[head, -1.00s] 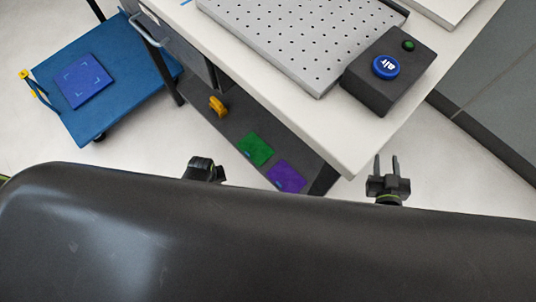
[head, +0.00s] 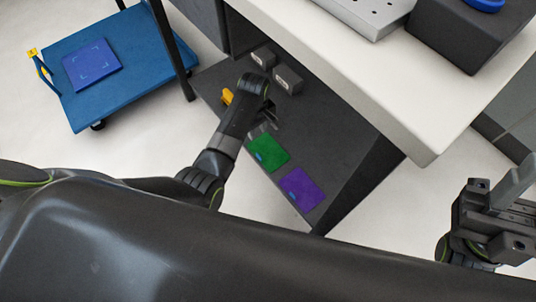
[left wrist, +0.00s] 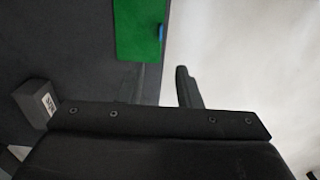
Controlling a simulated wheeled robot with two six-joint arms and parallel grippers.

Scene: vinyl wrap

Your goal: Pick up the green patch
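The green patch (head: 268,152) lies flat on the dark lower shelf (head: 232,88) under the white table, with a small blue tab on its edge. It also shows at the top of the left wrist view (left wrist: 138,30). My left gripper (head: 264,122) is over the shelf, just beyond the patch in the head view. In the left wrist view its two fingers (left wrist: 160,85) are apart with nothing between them, and the patch lies ahead of them, apparently untouched. My right gripper (head: 497,190) is at the right edge, its fingers partly seen.
A purple patch (head: 301,189) lies beside the green one. A yellow object (head: 227,96) and two grey blocks (head: 288,79) are on the shelf. The white table top (head: 350,75) overhangs it. A blue cart (head: 130,85) with a blue pad stands left.

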